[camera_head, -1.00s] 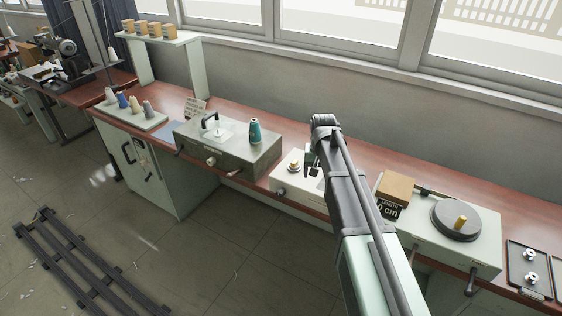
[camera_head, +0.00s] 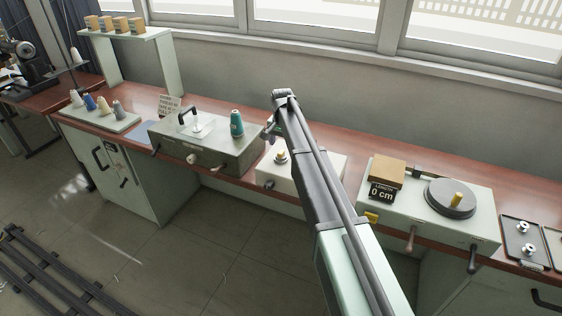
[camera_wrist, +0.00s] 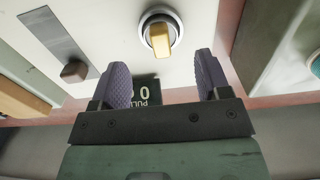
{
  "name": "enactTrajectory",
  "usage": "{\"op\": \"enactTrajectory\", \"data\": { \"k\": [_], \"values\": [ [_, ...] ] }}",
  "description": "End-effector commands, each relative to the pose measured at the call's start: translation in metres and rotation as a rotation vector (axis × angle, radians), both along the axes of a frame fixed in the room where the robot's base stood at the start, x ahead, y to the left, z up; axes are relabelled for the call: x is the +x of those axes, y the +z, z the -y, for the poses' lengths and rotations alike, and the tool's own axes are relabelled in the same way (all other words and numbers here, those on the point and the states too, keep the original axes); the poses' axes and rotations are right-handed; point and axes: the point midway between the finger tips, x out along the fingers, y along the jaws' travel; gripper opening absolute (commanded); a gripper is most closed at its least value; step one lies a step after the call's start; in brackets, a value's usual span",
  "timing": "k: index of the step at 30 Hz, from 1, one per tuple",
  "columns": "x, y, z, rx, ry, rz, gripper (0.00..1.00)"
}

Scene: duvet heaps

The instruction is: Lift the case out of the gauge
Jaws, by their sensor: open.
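The gauge is a pale box (camera_head: 325,165) on the bench, between a dark grey box and the length counter. It also shows in the wrist view (camera_wrist: 105,22). What looks like the case is a small round metal piece with a brass-coloured tab (camera_wrist: 160,36), seated in the gauge's top; in the head view it is a small knob-like shape (camera_head: 281,156). My gripper (camera_wrist: 162,78) is open and empty. In the wrist view its two ridged fingers lie either side of the case's line, with the case beyond the tips, apart from them. In the head view my gripper (camera_head: 270,132) is small and partly hidden.
A dark grey box (camera_head: 190,146) with a handle and a teal cone (camera_head: 237,123) stands left of the gauge. The length counter (camera_head: 410,215) with a brown block (camera_head: 374,172) is to the right. A black "PULL 0" label (camera_wrist: 146,92) shows between my fingers.

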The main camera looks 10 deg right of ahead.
Motion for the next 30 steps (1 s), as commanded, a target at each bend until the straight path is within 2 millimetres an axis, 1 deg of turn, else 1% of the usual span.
{"op": "enactTrajectory", "data": {
  "k": [1, 3, 6, 8, 13, 14, 21, 24, 25, 26, 30],
  "values": [
    [0.000, -0.017, -0.001, 0.000, 0.000, 0.000, 0.70],
    [0.000, -0.033, -0.001, 0.000, 0.000, 0.000, 0.70],
    [0.000, -0.048, -0.001, 0.000, 0.000, 0.000, 0.70],
    [0.000, -0.049, -0.001, 0.000, 0.000, 0.000, 0.70],
    [0.000, -0.044, -0.001, 0.000, 0.000, 0.000, 0.70],
    [0.000, -0.044, -0.001, 0.000, 0.000, 0.000, 0.68],
    [0.000, -0.044, -0.001, 0.000, 0.001, 0.000, 0.32],
    [0.000, -0.044, -0.001, 0.000, 0.001, 0.000, 0.18],
    [0.000, -0.044, -0.001, 0.000, 0.001, 0.000, 0.18],
    [0.000, -0.044, -0.001, 0.000, 0.001, 0.000, 0.14],
    [0.000, -0.044, -0.001, 0.000, 0.001, 0.000, 0.14]
  ]
}}
